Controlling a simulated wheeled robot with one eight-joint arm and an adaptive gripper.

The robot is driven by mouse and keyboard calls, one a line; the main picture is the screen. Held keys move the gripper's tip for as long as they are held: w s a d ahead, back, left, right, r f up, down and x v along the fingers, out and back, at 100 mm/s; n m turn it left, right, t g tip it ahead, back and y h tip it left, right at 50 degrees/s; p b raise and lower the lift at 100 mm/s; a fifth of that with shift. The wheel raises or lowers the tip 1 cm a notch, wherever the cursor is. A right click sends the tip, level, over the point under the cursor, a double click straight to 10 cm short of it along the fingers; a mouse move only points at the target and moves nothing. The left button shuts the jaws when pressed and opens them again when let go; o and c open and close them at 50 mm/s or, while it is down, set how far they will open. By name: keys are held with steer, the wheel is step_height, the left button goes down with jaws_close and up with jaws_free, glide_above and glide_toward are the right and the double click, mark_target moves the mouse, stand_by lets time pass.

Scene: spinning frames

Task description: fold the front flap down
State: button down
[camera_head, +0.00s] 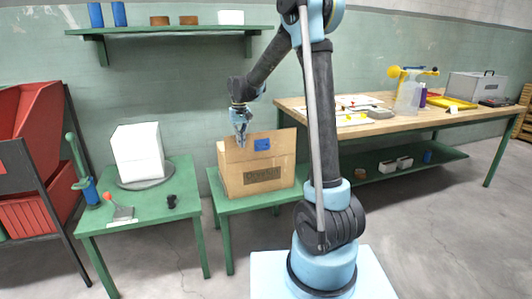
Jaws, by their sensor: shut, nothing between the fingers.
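My gripper (241,141) is shut and empty, pointing down at the box's top left, in front of or over the upper edge. Whether it touches the cardboard, I cannot tell. The inside of the box is hidden.
My arm passes close to the box's right side. A left green table (143,210) holds a white block (138,152) and small tools. A wooden workbench (440,112) with several items stands at right. A wall shelf (170,30) hangs above. Floor in front is clear.

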steer(key=shift+w, duration=0.1)
steer(key=w, duration=0.2)
steer(key=w+a, duration=0.1)
steer(key=w, duration=0.1)
steer(key=shift+w+a, duration=0.2)
steer(key=shift+w, duration=0.1)
stand_by(0.5)
steer(key=shift+f, duration=0.1)
steer(key=shift+w+a+f, duration=0.2)
steer(key=shift+w+f, duration=0.2)
steer(key=shift+w, duration=0.35)
steer(key=shift+w+a+f, duration=0.25)
steer(key=shift+w+f, duration=0.2)
steer(key=shift+w, duration=0.25)
steer(key=shift+w+a+f, duration=0.2)
steer(key=shift+w+f, duration=0.2)
steer(key=shift+w, duration=0.35)
